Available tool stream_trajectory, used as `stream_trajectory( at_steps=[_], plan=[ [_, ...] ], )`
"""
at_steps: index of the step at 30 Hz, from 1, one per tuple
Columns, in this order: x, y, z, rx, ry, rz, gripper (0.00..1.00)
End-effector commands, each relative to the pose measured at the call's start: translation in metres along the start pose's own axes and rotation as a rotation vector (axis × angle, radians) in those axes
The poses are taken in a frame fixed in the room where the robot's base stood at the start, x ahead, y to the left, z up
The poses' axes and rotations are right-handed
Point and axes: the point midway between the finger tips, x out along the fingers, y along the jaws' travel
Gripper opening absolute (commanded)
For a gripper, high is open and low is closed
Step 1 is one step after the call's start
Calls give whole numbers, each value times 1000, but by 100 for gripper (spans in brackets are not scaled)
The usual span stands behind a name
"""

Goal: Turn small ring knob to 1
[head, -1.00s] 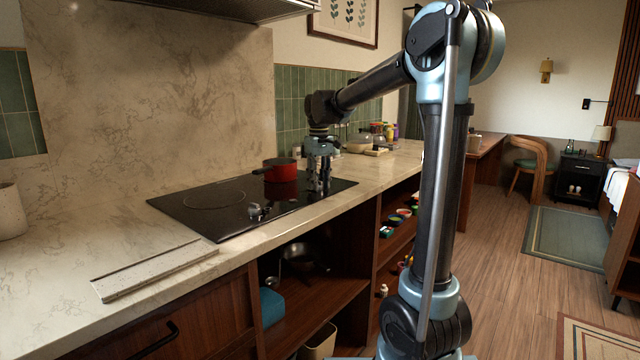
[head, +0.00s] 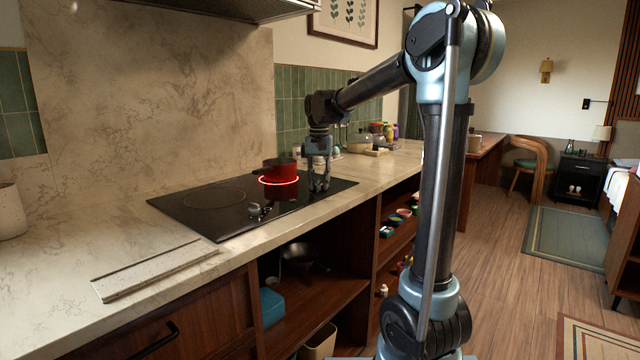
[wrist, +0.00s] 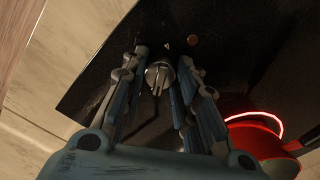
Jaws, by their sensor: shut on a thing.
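The black cooktop (head: 180,208) is set in the counter. My gripper (head: 320,186) points down at its right end, just right of the red pot. In the wrist view my gripper (wrist: 166,72) has its fingers on either side of a small metallic knob (wrist: 158,76) and is shut on it. In the head view the fingers hide this knob. A second knob (head: 256,209) stands free near the cooktop's front middle. A ring on the glass under the red pot (head: 279,170) glows red; the glow also shows in the wrist view (wrist: 262,116).
The red pot stands close to my fingers, on the right in the wrist view. A pale slab (head: 150,272) lies on the counter at front left. Jars and a bowl (head: 358,143) stand farther back. The left part of the cooktop is clear.

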Motion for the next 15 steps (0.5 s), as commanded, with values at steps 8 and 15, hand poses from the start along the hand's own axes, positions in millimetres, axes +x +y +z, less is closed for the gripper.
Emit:
stream_trajectory(
  at_steps=[8, 15],
  plan=[
    [0, 0, 0, 36, 1, 1, 4],
    [0, 0, 0, 37, 1, 1, 4]
  ],
)
